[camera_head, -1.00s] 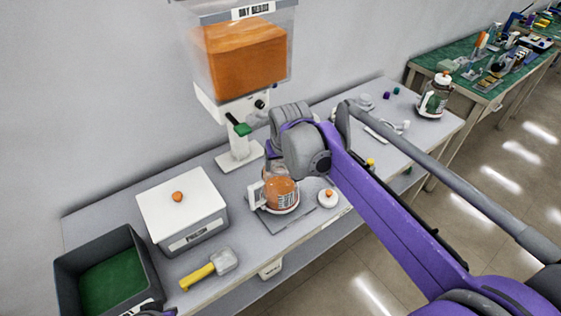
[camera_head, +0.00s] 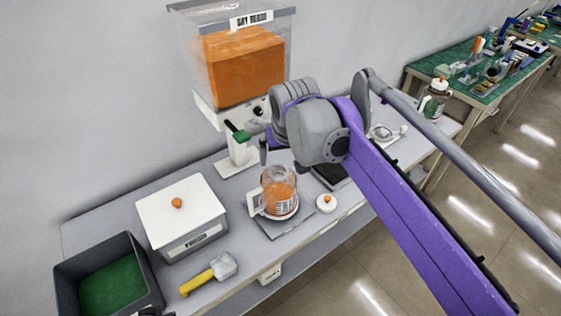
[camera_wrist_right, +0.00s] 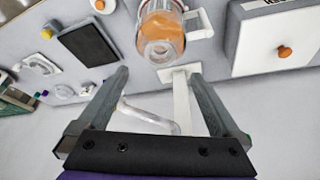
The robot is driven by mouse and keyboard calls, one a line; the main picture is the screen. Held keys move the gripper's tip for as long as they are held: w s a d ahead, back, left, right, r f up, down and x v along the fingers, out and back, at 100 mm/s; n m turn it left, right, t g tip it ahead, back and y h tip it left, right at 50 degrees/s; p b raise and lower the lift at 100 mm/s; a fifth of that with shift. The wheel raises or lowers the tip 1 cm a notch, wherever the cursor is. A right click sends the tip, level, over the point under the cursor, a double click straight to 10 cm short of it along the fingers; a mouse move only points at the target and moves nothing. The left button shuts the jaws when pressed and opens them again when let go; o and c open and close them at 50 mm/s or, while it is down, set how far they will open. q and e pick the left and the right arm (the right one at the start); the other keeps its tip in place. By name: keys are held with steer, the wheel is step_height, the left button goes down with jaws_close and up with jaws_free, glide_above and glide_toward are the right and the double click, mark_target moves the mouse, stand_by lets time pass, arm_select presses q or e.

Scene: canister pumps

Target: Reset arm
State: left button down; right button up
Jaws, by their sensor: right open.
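My right gripper (camera_head: 270,148) is above the bench near the dispenser, partly hidden by its own wrist. In the right wrist view its two fingers (camera_wrist_right: 163,88) stand wide apart with nothing clamped between them. A clear canister (camera_head: 279,194) with orange contents and a white handle stands upright on a grey pad (camera_head: 272,230); it also shows beyond the fingertips in the wrist view (camera_wrist_right: 161,32). A white dispenser with an orange-filled clear hopper (camera_head: 245,65) stands behind, its green lever (camera_head: 241,136) left of my gripper. My left gripper is not clearly visible.
A white lid with an orange knob (camera_head: 326,203) lies right of the canister. A white box (camera_head: 182,215), a dark bin with a green bottom (camera_head: 62,280) and a yellow-handled scoop (camera_head: 200,278) are at left. Another jar (camera_head: 433,100) stands at far right.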

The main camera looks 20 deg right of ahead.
steer(key=s+d+f+p, duration=0.1)
steer(key=s+f, duration=0.6)
steer(key=s, duration=0.4)
steer(key=s+d+f+p, duration=0.2)
steer(key=s+f, duration=0.5)
steer(key=s, duration=0.4)
steer(key=shift+s+n+t+p, duration=0.25)
steer(key=shift+n+t+p, duration=0.05)
steer(key=shift+t, duration=0.1)
